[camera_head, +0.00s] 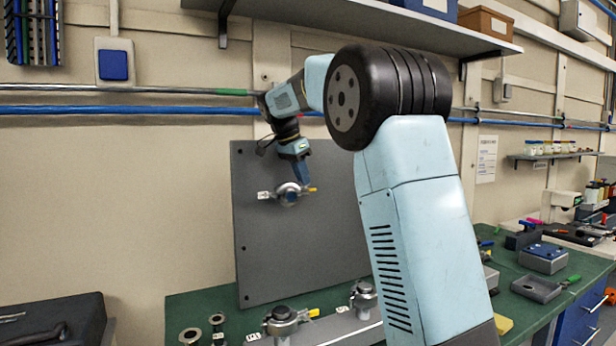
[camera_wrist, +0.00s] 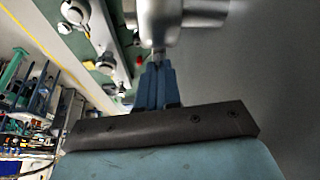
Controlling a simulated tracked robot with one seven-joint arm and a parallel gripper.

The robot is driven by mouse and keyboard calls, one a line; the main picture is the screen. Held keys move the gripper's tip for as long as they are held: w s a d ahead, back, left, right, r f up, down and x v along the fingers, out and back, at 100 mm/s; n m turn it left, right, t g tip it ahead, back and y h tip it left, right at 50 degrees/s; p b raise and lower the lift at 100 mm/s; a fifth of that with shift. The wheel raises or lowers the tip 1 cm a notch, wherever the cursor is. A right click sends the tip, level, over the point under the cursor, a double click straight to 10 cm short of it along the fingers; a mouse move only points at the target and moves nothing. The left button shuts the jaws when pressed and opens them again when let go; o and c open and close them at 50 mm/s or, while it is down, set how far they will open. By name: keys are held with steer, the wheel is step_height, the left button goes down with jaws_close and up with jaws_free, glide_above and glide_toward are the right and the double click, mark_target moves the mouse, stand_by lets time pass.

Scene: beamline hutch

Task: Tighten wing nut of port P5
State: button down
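A metal clamped port (camera_head: 289,194) sits on the upright grey panel, with a white label (camera_head: 264,195) on its left and a yellow-tipped part (camera_head: 312,190) on its right. The label is too small to read, so I cannot tell whether this is P5. My gripper (camera_head: 304,183) reaches down to the port from above. In the wrist view, the blue fingers of my gripper (camera_wrist: 157,62) are close together at a small stem under the blurred metal body (camera_wrist: 180,18). I cannot tell whether they grip it. The wing nut is not clearly made out.
More clamped ports (camera_head: 282,321) stand on the green bench (camera_head: 190,304) below the grey panel (camera_head: 300,245). A shelf (camera_head: 370,22) hangs above my arm. A dark case (camera_head: 50,325) lies at lower left. Tools and a grey tray (camera_head: 536,288) are at right.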

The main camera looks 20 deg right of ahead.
steer(key=shift+w+a+m+g, duration=0.1)
steer(key=shift+a+m+g, duration=0.1)
steer(key=shift+m, duration=0.35)
steer(key=shift+w+a+m+g, duration=0.1)
steer(key=shift+m+g, duration=0.1)
steer(key=shift+m, duration=0.35)
steer(key=shift+r, duration=0.1)
steer(key=c, duration=1.8)
jaws_free()
steer(key=shift+o, duration=1)
steer(key=shift+w, duration=0.1)
steer(key=shift+d, duration=0.1)
steer(key=w+v, duration=0.1)
steer(key=v, duration=1.2)
steer(key=shift+s+a, duration=0.3)
steer(key=shift+s, duration=0.15)
steer(key=shift+r, duration=0.15)
